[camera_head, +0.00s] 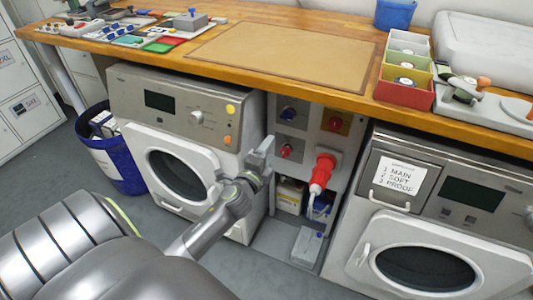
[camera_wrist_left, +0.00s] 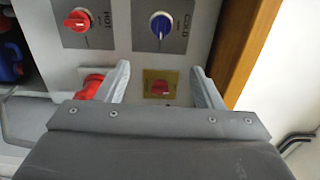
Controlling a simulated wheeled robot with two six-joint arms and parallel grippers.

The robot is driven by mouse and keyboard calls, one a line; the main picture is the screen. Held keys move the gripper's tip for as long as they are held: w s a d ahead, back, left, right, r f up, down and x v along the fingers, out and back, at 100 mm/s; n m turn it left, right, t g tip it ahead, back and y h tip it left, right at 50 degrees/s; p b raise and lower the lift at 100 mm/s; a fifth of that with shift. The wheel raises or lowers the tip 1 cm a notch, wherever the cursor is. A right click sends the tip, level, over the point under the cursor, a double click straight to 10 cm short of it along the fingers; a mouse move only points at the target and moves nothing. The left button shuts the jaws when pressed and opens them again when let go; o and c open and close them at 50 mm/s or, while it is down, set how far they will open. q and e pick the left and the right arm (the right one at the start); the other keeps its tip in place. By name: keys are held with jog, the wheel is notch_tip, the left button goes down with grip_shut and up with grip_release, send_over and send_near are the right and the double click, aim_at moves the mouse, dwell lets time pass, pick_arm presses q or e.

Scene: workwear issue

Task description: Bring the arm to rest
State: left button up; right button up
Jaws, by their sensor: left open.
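My left arm comes in from the lower left of the head view. Its gripper (camera_head: 262,158) is in front of the recess between the two washing machines, beside the left machine's edge. In the left wrist view the two fingers (camera_wrist_left: 160,72) are spread apart with nothing between them. Beyond them is a panel with a red hot knob (camera_wrist_left: 77,20), a blue cold knob (camera_wrist_left: 160,25) and a red switch on a yellow plate (camera_wrist_left: 160,87). The fingers look apart from the panel. My right gripper is in neither view.
A left washing machine (camera_head: 132,84) and a right one (camera_head: 490,235) stand under the wooden counter (camera_head: 250,92). A red plug (camera_head: 322,170) sticks out of the recess. A blue bin (camera_head: 122,165) stands at left. Bare floor (camera_head: 55,165) shows at far left.

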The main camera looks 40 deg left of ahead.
pick_arm(q)
jog(key=shift+s+d, duration=0.1)
jog(key=shift+s, duration=0.3)
jog(key=s+f+n+g, duration=0.3)
jog(key=s+f, duration=0.2)
jog(key=f, duration=0.5)
jog(key=s+f+n+g, duration=0.35)
jog(key=s+f, duration=0.25)
jog(key=f, duration=0.3)
jog(key=s+f+n+g, duration=0.3)
jog(key=s+f, duration=0.2)
jog(key=f, duration=0.5)
jog(key=s+d+f+n+g+h, duration=0.2)
jog(key=s+d+f+n+g, duration=0.15)
jog(key=s+f, duration=0.55)
jog(key=s+d+f+n+g+h, duration=0.1)
jog(key=s+d+f+n+g, duration=0.25)
jog(key=s, duration=0.95)
jog(key=s+r+p, duration=0.6)
jog(key=s+p, duration=0.1)
jog(key=p, duration=0.6)
jog(key=shift+d+p, duration=0.2)
jog(key=shift+p, duration=0.15)
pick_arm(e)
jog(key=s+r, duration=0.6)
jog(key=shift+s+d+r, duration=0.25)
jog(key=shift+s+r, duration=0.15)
